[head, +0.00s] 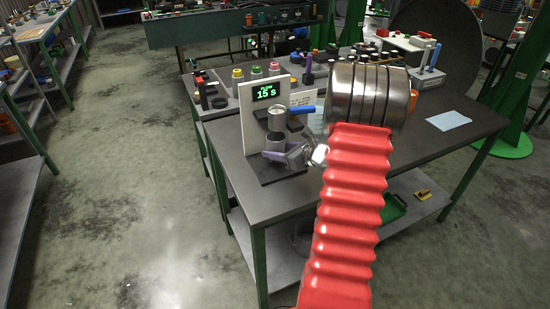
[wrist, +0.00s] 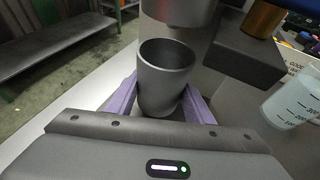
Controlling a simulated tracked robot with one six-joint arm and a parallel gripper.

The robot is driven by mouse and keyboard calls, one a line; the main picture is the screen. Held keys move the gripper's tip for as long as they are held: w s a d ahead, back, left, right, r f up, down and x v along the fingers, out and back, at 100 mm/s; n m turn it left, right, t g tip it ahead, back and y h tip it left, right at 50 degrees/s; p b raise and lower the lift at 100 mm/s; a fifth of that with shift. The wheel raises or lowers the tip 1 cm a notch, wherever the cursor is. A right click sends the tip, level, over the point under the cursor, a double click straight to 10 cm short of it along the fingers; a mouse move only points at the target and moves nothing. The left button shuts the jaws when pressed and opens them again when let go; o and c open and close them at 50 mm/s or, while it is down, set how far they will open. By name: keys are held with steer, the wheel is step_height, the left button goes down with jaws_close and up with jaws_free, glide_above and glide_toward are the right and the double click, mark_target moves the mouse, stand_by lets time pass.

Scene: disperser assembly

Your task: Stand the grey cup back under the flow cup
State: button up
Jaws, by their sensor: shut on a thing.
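The grey cup (wrist: 166,80) is upright between the purple fingers of my gripper (wrist: 158,105) in the wrist view. The fingers are shut on it from both sides. The flow cup (head: 276,118) is held in the stand above it; its lower part (wrist: 180,10) shows at the top of the wrist view, above and just behind the grey cup's rim. In the head view my gripper (head: 288,154) is at the stand's base, and the grey cup (head: 275,142) shows only partly. I cannot tell whether the cup's bottom touches the base.
The white panel with a timer display (head: 267,91) reads 15 s behind the stand. A dark bracket (wrist: 243,58) and a clear graduated beaker (wrist: 292,100) are to the right in the wrist view. Bottles with coloured caps (head: 256,73) stand behind. A pale blue cloth (head: 448,120) lies at right.

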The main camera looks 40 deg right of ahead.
steer(key=shift+f, duration=1.45)
steer(key=shift+s, duration=0.1)
steer(key=o, duration=1.1)
steer(key=shift+f, duration=0.1)
steer(key=shift+o, duration=0.2)
steer(key=v, duration=1.2)
